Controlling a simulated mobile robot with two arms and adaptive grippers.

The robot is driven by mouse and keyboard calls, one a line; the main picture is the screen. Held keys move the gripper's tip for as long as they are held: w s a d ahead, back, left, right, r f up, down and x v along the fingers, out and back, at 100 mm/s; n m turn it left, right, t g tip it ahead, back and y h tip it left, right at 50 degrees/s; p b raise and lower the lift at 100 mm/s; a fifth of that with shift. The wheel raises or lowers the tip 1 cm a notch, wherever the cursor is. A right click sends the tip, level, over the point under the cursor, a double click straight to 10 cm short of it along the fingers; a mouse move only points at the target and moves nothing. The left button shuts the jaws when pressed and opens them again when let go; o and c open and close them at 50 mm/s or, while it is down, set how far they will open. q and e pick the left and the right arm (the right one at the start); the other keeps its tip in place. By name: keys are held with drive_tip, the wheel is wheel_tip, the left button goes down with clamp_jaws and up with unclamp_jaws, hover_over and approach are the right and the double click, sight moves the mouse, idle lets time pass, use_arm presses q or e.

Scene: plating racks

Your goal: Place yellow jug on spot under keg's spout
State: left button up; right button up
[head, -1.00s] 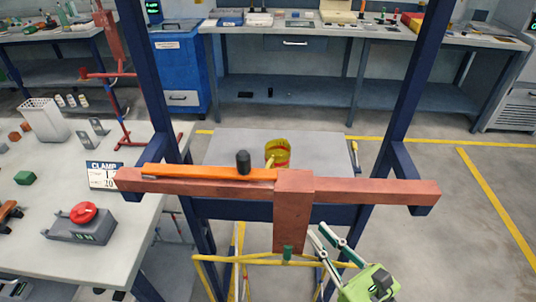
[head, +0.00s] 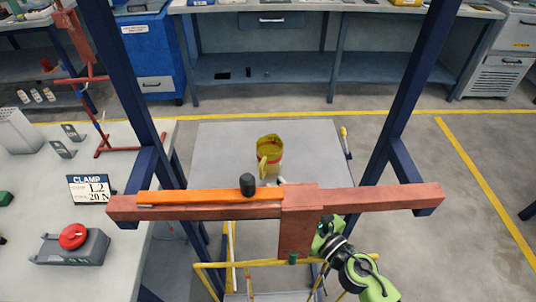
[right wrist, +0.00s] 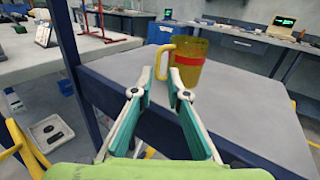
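The yellow jug (head: 268,157) has a red band and stands upright on a grey tabletop (head: 220,150) beyond the red crossbeam. In the right wrist view the jug (right wrist: 188,72) is just ahead, its handle (right wrist: 160,62) turned toward my right gripper (right wrist: 162,78). The gripper's teal fingers are apart, with the handle just beyond or at the tips; I cannot tell if they touch. In the head view the crossbeam hides most of this gripper. My left gripper is not in view. I cannot make out a keg, spout or marked spot.
A red crossbeam (head: 370,198) carrying an orange bar (head: 205,197) spans blue posts in front of the jug. A white table (head: 110,235) with a red-button device (head: 73,240) is at left. Open floor (head: 440,220) lies at right.

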sight(262, 174)
drive_tip(key=shift+w+a, duration=0.3)
drive_tip(key=shift+w, duration=0.1)
drive_tip(key=shift+w+a, duration=0.2)
drive_tip(key=shift+w, duration=0.1)
drive_tip(key=x, duration=0.1)
drive_tip(key=p+x, duration=0.1)
drive_tip(key=x, duration=0.1)
drive_tip(key=shift+w+a+f, duration=0.2)
drive_tip(key=shift+a, duration=0.05)
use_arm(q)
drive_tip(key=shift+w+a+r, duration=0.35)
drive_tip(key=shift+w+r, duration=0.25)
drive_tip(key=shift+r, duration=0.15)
use_arm(e)
drive_tip(key=shift+w+a+f, duration=0.15)
drive_tip(key=shift+w+a, duration=0.1)
drive_tip(key=shift+w, duration=0.05)
clamp_jaws()
